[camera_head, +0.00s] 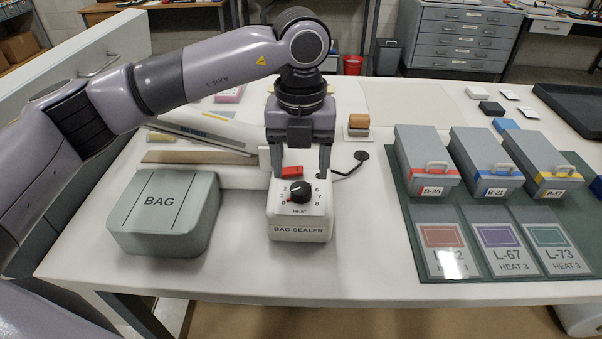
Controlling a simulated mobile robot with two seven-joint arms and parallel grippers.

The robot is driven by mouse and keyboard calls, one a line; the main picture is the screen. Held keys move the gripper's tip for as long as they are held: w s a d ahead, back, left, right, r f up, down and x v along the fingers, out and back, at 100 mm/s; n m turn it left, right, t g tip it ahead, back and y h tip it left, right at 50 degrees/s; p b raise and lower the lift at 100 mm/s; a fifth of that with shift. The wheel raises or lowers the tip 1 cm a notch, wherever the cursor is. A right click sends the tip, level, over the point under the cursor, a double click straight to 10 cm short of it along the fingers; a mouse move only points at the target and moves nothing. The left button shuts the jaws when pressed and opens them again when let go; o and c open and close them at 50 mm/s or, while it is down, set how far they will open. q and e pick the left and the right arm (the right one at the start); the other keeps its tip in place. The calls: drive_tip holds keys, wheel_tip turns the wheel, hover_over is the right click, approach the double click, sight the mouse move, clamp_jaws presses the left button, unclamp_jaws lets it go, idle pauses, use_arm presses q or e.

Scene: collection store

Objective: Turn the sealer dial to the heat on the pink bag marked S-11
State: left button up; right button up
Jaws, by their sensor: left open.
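The white bag sealer (300,226) stands at the front middle of the table. Its black dial (300,191) sits on the sloped top, with numbers including 0, 1, 2 and 6, 7, 8 around it; I cannot tell clearly where it points. My left gripper (297,173) points down with its fingers apart, just above and behind the dial, and holds nothing. A pink item (229,95) lies behind my left arm, partly hidden; no S-11 mark is readable. Three bags lie at the right: a red one (444,243) blurred by glare, purple L-67 (502,240) and green L-73 (551,241). My right gripper is out of view.
A red part (292,171) sits behind the dial. A grey-green BAG box (164,213) stands left of the sealer. Grey boxes B-35 (425,154), B-21 and B-57 stand on a dark green mat (409,212). White table is clear between sealer and mat.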

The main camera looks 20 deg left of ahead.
sight(301, 187)
use_arm(q)
drive_tip(key=shift+f+p, duration=0.3)
drive_tip(key=shift+f, duration=1.95)
drive_tip(key=c, duration=1.1)
drive_tip(key=shift+o, duration=0.2)
